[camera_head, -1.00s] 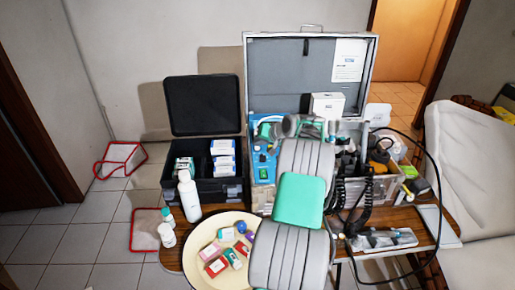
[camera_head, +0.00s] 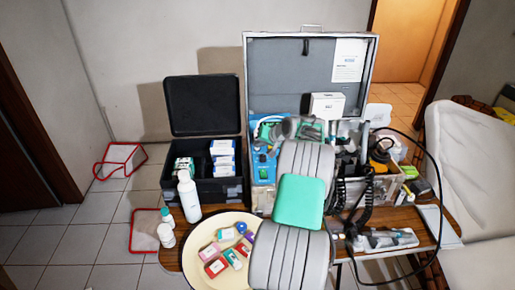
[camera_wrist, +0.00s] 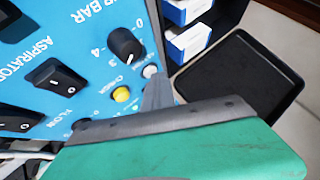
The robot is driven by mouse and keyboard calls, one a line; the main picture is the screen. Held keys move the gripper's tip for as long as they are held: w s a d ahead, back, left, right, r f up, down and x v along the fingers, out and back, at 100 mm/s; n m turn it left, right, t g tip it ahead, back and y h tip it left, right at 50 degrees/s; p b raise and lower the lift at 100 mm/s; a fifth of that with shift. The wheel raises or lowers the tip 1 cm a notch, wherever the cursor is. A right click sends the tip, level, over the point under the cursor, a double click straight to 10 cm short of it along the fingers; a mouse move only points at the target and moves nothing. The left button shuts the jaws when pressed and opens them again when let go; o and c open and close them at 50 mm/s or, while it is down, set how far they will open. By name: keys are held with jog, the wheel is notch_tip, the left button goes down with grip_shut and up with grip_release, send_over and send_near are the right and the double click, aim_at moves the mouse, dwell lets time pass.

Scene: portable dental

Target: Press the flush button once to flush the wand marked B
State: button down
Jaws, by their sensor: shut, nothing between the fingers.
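A blue control panel (camera_wrist: 75,60) fills the left of the wrist view, its lettering upside down. It carries a black knob (camera_wrist: 124,43), a yellow button (camera_wrist: 121,94), a pale grey button (camera_wrist: 150,71) and black rocker switches (camera_wrist: 55,76). The small labels by the buttons are too blurred to read. My gripper (camera_wrist: 157,92) is shut and empty, its grey tip beside the pale grey button; I cannot tell whether they touch. In the head view the panel (camera_head: 262,166) is partly hidden by my arm. Handpieces lie in a tray (camera_head: 411,237) at right; no B mark is legible.
An open black case (camera_head: 203,190) with boxes stands left of the panel; its lid also shows in the wrist view (camera_wrist: 235,80). A white bottle (camera_head: 188,198) and a round cream tray (camera_head: 187,262) of small boxes are in front. A black hose (camera_head: 437,180) loops at right.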

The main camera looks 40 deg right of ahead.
jog(key=shift+r+p, duration=0.45)
jog(key=shift+r, duration=0.3)
jog(key=shift+s+a+r+p, duration=0.15)
jog(key=shift+r+p, duration=1.25)
jog(key=shift+r, duration=1.1)
